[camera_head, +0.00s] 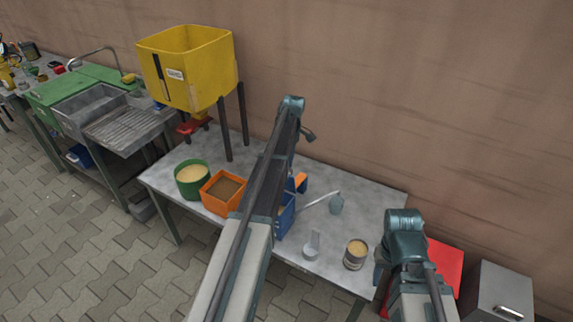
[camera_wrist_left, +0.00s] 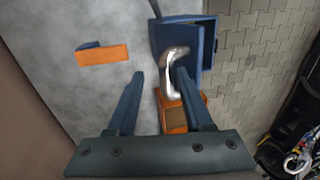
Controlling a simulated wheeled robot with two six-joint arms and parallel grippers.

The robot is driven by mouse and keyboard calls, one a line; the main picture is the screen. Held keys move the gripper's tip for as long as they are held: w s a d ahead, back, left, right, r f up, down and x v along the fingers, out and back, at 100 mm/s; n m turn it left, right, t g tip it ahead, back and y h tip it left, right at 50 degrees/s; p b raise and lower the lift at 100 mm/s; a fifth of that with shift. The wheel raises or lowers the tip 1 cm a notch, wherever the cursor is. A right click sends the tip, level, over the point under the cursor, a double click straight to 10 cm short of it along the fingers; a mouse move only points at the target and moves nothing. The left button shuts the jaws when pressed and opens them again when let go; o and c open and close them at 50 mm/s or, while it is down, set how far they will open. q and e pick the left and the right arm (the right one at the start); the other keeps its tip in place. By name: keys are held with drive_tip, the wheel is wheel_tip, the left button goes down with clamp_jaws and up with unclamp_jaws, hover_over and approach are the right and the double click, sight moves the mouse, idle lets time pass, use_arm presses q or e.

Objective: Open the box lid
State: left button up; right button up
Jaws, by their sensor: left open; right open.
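A blue box (camera_wrist_left: 207,40) is at the top of the left wrist view, by the table edge. In the head view the blue box (camera_head: 286,220) is mostly hidden behind my left arm. A silver curved handle (camera_wrist_left: 177,57) shows beside it, near the right finger of my left gripper (camera_wrist_left: 161,76). That gripper is open, with no clear contact. I cannot tell whether the handle belongs to a lid. A grey box (camera_head: 497,290) with a handle stands at the lower right of the head view. My right gripper (camera_head: 380,272) is open, partly hidden by its arm.
An orange box (camera_head: 222,192) and a green tub (camera_head: 192,180) stand on the grey table (camera_head: 352,195). A scoop (camera_head: 312,244), a tin (camera_head: 356,254) and an orange-and-blue piece (camera_wrist_left: 102,55) are also there. A yellow hopper (camera_head: 188,68) stands behind.

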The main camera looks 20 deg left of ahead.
use_arm(q)
drive_tip(key=shift+r, duration=0.1)
drive_tip(key=p+v, duration=1.3)
drive_tip(key=shift+r, duration=0.25)
drive_tip(key=shift+w, duration=0.1)
drive_tip(key=s+d+f+m+t+y+b, duration=0.1)
drive_tip(key=s+d+f+m+t, duration=0.1)
drive_tip(key=s+d+m, duration=1.8)
drive_tip(key=s+d, duration=0.9)
drive_tip(key=s, duration=0.2)
drive_tip(key=shift+f+m+b, duration=0.25)
drive_tip(key=shift+m+b, duration=0.1)
drive_tip(key=shift+m, duration=0.05)
